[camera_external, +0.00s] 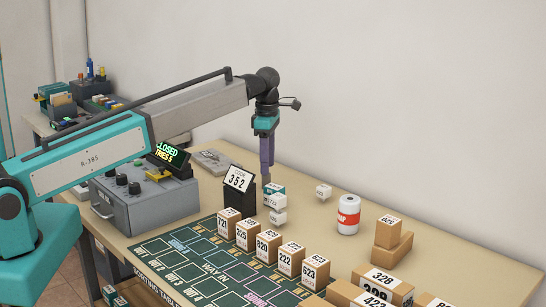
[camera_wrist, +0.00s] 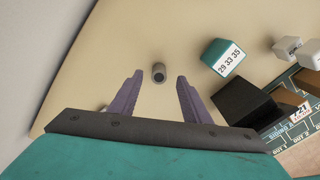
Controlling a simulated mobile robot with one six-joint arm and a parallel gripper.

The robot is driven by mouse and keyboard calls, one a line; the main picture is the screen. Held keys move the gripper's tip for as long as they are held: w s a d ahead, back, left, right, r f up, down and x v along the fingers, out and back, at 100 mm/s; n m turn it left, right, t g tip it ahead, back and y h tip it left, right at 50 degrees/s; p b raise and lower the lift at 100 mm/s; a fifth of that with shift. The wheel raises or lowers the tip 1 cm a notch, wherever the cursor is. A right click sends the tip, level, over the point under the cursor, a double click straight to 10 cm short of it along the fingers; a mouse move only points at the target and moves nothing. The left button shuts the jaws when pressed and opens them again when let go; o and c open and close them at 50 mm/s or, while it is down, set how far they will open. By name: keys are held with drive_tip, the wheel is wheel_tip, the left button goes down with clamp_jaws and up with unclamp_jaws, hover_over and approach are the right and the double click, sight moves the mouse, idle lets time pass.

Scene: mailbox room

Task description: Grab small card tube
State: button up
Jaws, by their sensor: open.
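A small grey-brown card tube (camera_wrist: 158,68) stands upright on the table in the wrist view, its dark open end facing the camera. My gripper (camera_wrist: 159,79) is open, with one purple finger on each side of the tube in the picture. The fingers look empty and apart from the tube; how far above it they are I cannot tell. In the external view my gripper (camera_external: 266,180) points straight down behind the code sign. The tube cannot be made out there.
A teal box (camera_wrist: 218,55) marked 29 33 35 and the black code sign holder (camera_wrist: 242,102) stand right of the tube. In the external view are the code sign (camera_external: 238,180), small white boxes (camera_external: 278,216), numbered cartons (camera_external: 268,246) and a white-red can (camera_external: 348,215). Table left of the tube is clear.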

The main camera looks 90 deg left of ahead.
drive_tip(key=shift+f, duration=0.1)
drive_tip(key=shift+s+f+p, duration=0.15)
drive_tip(key=shift+f+p, duration=0.45)
drive_tip(key=shift+f, duration=0.35)
drive_tip(key=shift+a+f+p, duration=0.1)
drive_tip(key=shift+f+p, duration=0.25)
drive_tip(key=shift+f, duration=1.25)
clamp_jaws()
drive_tip(key=shift+r, duration=0.2)
drive_tip(key=shift+r+b, duration=1.2)
drive_tip(key=shift+r, duration=3.65)
